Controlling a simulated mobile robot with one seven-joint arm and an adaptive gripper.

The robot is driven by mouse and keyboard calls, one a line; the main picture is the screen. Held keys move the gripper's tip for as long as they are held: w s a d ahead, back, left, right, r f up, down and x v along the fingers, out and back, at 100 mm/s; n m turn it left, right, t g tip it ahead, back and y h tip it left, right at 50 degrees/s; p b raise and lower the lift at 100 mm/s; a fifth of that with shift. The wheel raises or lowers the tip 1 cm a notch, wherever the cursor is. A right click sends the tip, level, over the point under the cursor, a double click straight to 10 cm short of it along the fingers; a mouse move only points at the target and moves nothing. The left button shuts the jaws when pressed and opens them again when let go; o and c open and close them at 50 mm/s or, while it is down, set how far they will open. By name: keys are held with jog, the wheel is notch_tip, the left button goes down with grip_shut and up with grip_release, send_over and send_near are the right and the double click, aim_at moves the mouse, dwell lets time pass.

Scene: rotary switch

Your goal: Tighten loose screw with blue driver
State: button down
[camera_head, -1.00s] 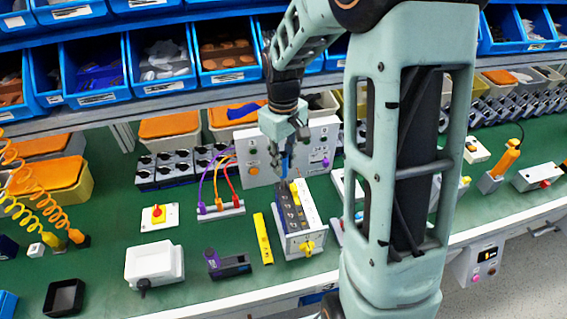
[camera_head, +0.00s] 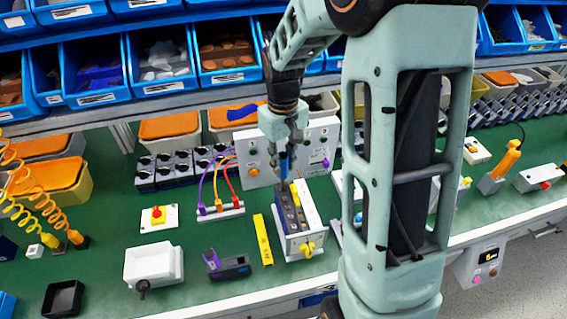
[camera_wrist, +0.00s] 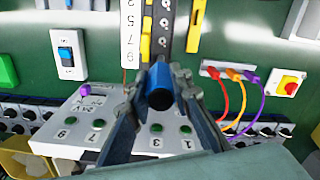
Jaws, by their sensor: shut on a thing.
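My gripper (camera_head: 286,148) is shut on the blue driver (camera_head: 284,167), which points down above the far end of the terminal block. In the wrist view the driver's blue handle (camera_wrist: 159,88) sits between my fingers and hides its own tip. The block has a dark strip (camera_head: 291,215) with a row of round screw heads, a white side with numbers and a yellow knob (camera_head: 307,248) at its near end. I cannot tell which screw is loose, or whether the driver touches one.
A panel (camera_head: 257,172) with buttons stands close behind the block. A yellow bar (camera_head: 263,240) and a black-and-purple device (camera_head: 228,266) lie left of it. A socket strip with coloured cables (camera_head: 222,212) is further left. Green bench shows between them.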

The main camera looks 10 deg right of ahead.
jog(key=m, duration=0.6)
jog(key=shift+a+f+b, duration=0.1)
jog(key=shift+b, duration=0.2)
jog(key=shift+m, duration=0.4)
jog(key=m, duration=0.5)
jog(key=shift+a+m, duration=0.1)
jog(key=shift+m, duration=1)
jog(key=m+p, duration=0.1)
jog(key=m, duration=0.3)
jog(key=shift+w+p, duration=0.1)
jog(key=shift+p, duration=0.2)
jog(key=m+p, duration=0.1)
jog(key=m, duration=0.3)
jog(key=shift+w+f, duration=0.1)
